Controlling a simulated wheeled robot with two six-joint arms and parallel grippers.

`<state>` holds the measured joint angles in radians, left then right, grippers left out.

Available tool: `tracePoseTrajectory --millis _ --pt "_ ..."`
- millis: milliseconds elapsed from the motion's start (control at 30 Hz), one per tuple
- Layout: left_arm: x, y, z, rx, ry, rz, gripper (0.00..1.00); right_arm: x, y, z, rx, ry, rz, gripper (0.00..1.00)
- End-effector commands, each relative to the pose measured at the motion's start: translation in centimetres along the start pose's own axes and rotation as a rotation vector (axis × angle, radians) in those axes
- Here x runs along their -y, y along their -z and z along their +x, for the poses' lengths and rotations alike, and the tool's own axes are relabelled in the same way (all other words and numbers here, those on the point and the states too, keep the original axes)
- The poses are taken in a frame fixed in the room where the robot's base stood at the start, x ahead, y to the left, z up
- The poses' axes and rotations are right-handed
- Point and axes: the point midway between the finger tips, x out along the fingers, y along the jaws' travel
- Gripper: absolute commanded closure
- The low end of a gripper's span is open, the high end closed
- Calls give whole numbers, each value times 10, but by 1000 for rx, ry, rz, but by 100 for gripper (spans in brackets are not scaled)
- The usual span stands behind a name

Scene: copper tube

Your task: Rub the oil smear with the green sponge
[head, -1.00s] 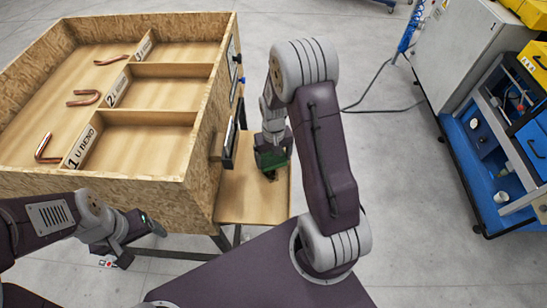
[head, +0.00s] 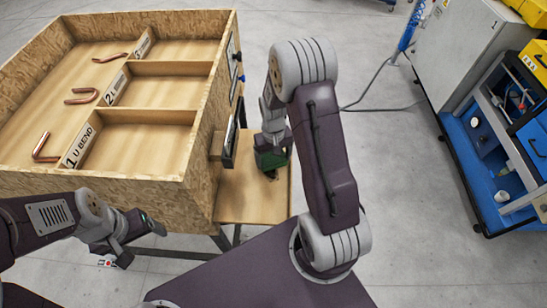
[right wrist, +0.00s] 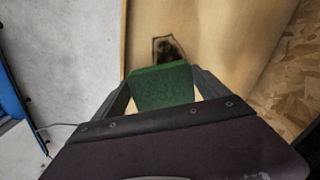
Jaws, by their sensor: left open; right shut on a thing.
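The green sponge (right wrist: 163,86) is held between the fingers of my right gripper (right wrist: 165,88), seen in the right wrist view. A dark oil smear (right wrist: 167,48) shows on the wooden shelf just beyond the sponge's far edge. In the head view my right gripper (head: 272,157) is over the small wooden shelf (head: 240,200), with green at its tip. A bit of the smear (head: 271,175) shows below it. Whether the sponge touches the shelf is hard to tell. My left gripper (head: 138,232) is open and empty at the lower left, in front of the big wooden box.
The big wooden box (head: 203,145) stands left of the shelf, with labelled compartments and several bent copper tubes (head: 83,97). A blue cart (head: 490,180) and a grey cabinet (head: 452,45) stand at the right. The floor between is clear apart from a cable.

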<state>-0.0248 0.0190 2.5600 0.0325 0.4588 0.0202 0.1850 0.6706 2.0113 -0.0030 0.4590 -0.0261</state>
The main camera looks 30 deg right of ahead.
Motion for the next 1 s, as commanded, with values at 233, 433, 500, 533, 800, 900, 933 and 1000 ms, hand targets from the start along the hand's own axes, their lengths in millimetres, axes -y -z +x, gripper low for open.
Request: tracePoseTrajectory --millis 233,433,500,533,800,900,933,1000 --pt "0 0 4 0 0 0 21 0 0 6 0 0 0 58" --pt "0 -1 7 0 0 0 21 0 0 10 0 0 0 58" --pt "0 -1 7 0 0 0 21 0 0 10 0 0 0 58" --pt "0 -1 6 0 0 0 21 0 -1 9 0 0 0 58" --pt "0 0 4 0 0 0 21 11 -26 8 2 0 -1 58" --pt "0 0 4 0 0 0 21 14 -33 7 2 0 -1 58" --pt "0 0 4 0 0 0 21 14 -34 7 1 0 -1 58" --pt "0 0 4 0 0 0 21 15 -36 7 0 0 -1 58"
